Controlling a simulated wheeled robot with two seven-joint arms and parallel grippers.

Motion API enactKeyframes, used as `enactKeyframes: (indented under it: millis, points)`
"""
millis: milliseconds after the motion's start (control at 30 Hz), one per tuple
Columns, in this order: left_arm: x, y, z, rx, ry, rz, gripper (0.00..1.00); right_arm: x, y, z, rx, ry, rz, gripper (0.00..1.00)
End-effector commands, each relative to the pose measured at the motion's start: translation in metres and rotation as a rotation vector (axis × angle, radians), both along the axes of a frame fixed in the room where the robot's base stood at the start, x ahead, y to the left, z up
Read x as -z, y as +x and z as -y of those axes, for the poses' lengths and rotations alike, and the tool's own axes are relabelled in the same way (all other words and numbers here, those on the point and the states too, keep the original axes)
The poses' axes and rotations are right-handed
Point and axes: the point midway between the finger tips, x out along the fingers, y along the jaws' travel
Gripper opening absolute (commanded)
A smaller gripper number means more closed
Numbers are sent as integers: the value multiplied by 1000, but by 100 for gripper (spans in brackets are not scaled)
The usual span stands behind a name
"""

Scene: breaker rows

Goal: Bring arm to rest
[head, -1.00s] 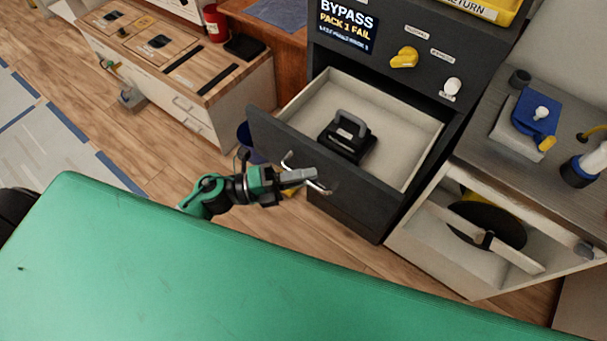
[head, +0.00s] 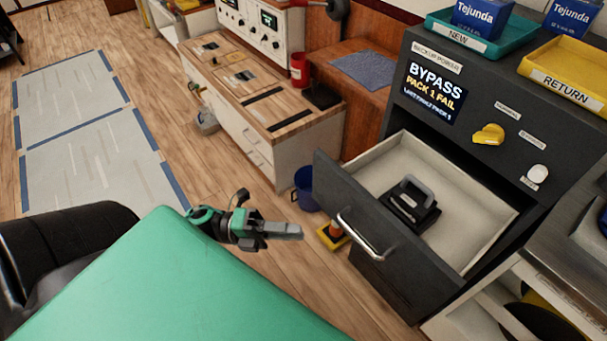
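My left gripper (head: 300,232) is in front of the dark backup power cabinet (head: 485,85), to the left of its open drawer (head: 385,240). It is clear of the metal drawer handle (head: 367,238), with a gap between them. Its fingers look close together, but the angle does not show whether they are shut. Nothing shows in them. A black pack with a grey handle (head: 410,203) lies in the open drawer. The cabinet screen (head: 434,92) reads "BYPASS PACK 1 FAIL". My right gripper is out of view.
A yellow knob (head: 489,134) and a white knob (head: 537,173) are on the cabinet front. A teal NEW tray (head: 470,42) and a yellow RETURN tray (head: 562,88) stand on top. A blue bin (head: 306,188) is on the floor behind the gripper. Open floor lies left.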

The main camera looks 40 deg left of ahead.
Motion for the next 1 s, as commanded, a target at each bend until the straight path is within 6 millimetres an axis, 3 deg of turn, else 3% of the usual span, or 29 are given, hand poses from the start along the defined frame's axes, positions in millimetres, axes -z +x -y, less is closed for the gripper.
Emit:
enactKeyframes:
  millis: [667, 767, 833, 1000]
  points:
    - [7, 6, -7, -35, -16, -33, 20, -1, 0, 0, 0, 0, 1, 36]
    - [31, 24, -23, -135, -64, -127, 20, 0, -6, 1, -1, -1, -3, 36]
    - [60, 40, -41, -242, -115, -230, 20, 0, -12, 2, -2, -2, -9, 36]
    - [159, 62, -87, -543, -260, -546, 20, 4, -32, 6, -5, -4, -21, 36]
